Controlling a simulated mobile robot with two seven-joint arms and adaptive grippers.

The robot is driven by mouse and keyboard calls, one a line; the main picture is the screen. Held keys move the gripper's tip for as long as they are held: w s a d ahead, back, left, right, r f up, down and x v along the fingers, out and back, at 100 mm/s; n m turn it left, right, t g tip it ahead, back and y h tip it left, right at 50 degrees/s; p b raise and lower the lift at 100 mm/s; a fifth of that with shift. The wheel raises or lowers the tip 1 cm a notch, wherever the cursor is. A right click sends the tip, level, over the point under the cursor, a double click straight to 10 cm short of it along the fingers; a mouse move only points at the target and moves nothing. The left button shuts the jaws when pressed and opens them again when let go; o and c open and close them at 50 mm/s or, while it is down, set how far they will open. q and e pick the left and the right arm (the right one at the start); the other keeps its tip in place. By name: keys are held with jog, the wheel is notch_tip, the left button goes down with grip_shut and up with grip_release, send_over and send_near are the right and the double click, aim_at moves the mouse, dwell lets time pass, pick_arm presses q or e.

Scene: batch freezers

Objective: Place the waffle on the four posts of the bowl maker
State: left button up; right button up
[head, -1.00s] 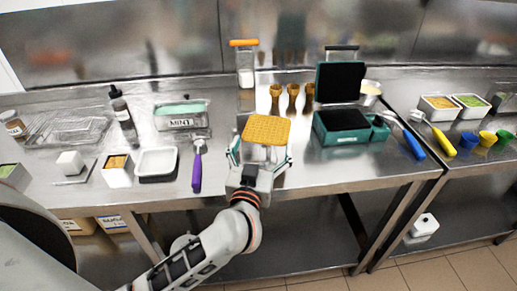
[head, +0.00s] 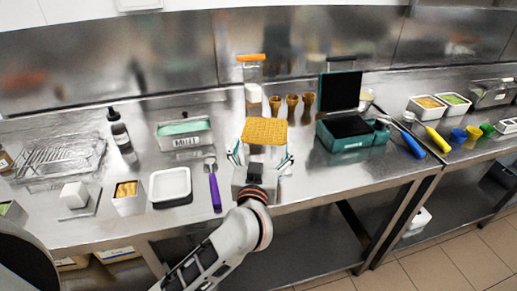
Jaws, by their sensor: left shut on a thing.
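The waffle (head: 265,131) is a flat golden square in the middle of the head view. My left gripper (head: 262,154) is at its near edge, with its fingers spread to either side, shut on the waffle. The waffle appears level above the steel counter. I cannot make out the bowl maker or its four posts clearly; a pale shape under the waffle is mostly hidden by the waffle and gripper. My right gripper is not in view.
A teal waffle iron (head: 345,142) with its black lid raised stands to the right. A purple-handled tool (head: 215,190), a white tray (head: 170,186) and a MINT tub (head: 184,136) are left.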

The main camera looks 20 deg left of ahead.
pick_arm(q)
notch_tip(320, 180, down, 5)
jog(key=shift+a+r, duration=0.1)
jog(key=shift+r, duration=0.05)
jog(key=shift+f+b, duration=0.4)
jog(key=shift+b, duration=0.55)
jog(key=shift+f+b, duration=0.6)
jog(key=shift+b, duration=0.3)
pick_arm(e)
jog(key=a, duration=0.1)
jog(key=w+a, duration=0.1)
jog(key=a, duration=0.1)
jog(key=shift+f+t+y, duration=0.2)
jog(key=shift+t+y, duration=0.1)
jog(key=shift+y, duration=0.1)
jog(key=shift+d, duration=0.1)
pick_arm(q)
jog(key=shift+f, duration=0.15)
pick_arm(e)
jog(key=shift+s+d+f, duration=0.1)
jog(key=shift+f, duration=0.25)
